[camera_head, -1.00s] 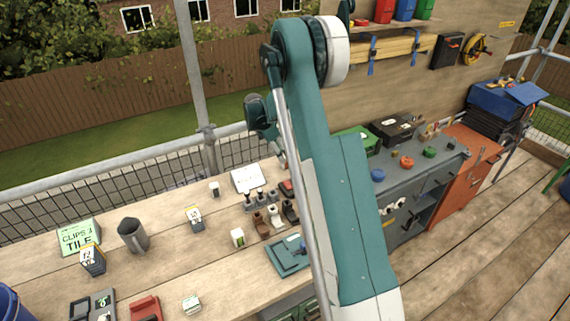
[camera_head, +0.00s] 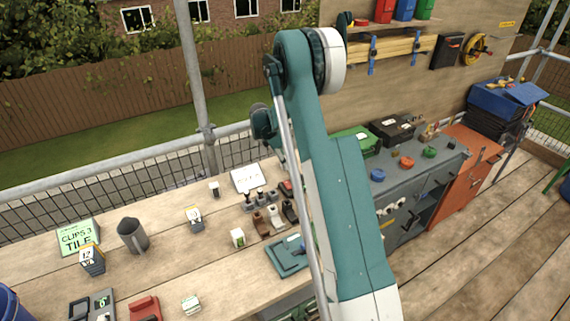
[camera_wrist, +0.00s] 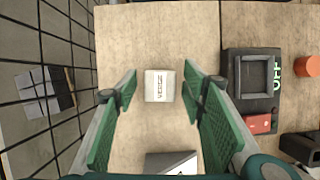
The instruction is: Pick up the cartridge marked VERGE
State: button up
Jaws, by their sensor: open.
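The cartridge marked VERGE (camera_wrist: 159,92) is a small pale block on the wooden bench in the wrist view, with its lettering running sideways. My gripper (camera_wrist: 160,75) is open, with one green finger to the left and one to the right of the block. Gaps show on both sides, so the fingers do not appear to touch it. I cannot tell the height of the fingertips above the bench. In the head view my arm hides the gripper, and I cannot pick out this cartridge there.
In the wrist view a dark tray marked OFF (camera_wrist: 233,66) stands to the right, wire mesh (camera_wrist: 80,60) runs along the left, and a grey-white block (camera_wrist: 172,162) lies near the bottom.

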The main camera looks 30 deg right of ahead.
jog(key=c, duration=0.9)
jog(key=shift+r, duration=0.1)
jog(key=shift+c, duration=0.4)
jog(key=shift+r+p, duration=0.3)
jog(key=shift+r, duration=4.6)
